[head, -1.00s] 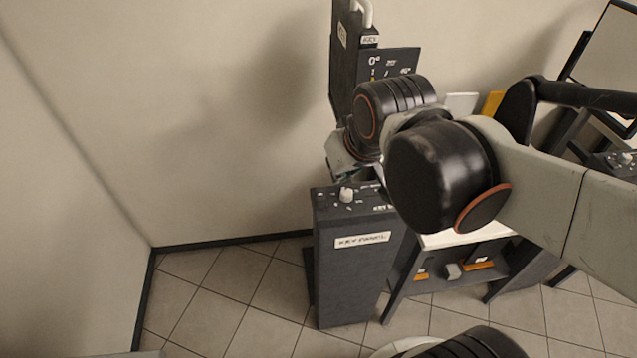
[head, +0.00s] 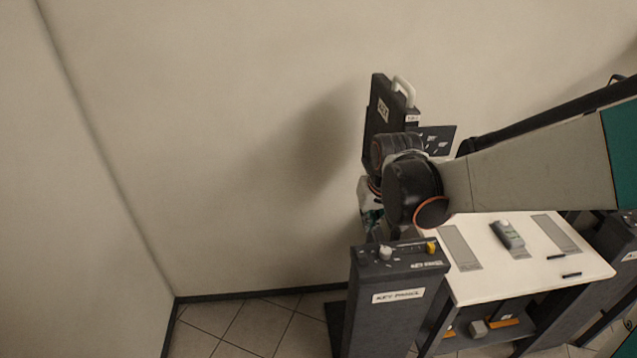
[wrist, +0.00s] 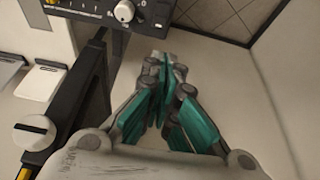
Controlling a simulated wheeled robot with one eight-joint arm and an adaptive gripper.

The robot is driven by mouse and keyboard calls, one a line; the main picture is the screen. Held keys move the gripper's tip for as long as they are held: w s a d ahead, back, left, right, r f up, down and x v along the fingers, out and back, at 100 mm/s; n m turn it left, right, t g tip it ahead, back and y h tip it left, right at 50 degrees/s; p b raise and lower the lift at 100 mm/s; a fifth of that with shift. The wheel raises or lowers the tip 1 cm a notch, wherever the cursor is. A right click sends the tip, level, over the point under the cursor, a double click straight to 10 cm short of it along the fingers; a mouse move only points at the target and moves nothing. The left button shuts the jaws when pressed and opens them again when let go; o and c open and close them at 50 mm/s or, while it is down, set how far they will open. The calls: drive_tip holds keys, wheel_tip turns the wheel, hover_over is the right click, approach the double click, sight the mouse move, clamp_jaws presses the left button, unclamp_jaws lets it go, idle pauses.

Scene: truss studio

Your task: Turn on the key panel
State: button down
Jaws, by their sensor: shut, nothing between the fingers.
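The key panel (head: 398,296) is a dark pedestal with a white label on its front, in the lower middle of the head view. Its top carries a white knob (head: 386,252) at the left and a small yellow-orange part (head: 430,247) at the right. My gripper (head: 372,222) is just behind and above the panel's top, partly hidden by my own arm. In the wrist view my teal-fingered gripper (wrist: 166,78) is shut and empty. A dark panel face with a white knob (wrist: 124,11) shows at the top there, apart from the fingertips.
A white-topped table (head: 480,285) with a grey handheld device (head: 507,235) stands right of the panel. A dark box with a white handle (head: 403,90) is behind my arm, near the wall. A black upright with a white knob (wrist: 35,130) is left in the wrist view. Left floor is clear.

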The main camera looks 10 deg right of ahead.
sight(359, 251)
drive_tip(key=shift+w+f, duration=0.15)
drive_tip(key=shift+f, duration=0.1)
drive_tip(key=b+x, duration=0.4)
drive_tip(key=x, duration=1)
drive_tip(key=shift+w+f+g+b, duration=0.35)
drive_tip(key=shift+f+g, duration=0.25)
drive_tip(key=shift+g, duration=0.2)
drive_tip(key=shift+s, duration=0.1)
drive_tip(key=shift+s+r, duration=0.15)
drive_tip(key=shift+s+r, duration=0.25)
drive_tip(key=shift+s, duration=0.3)
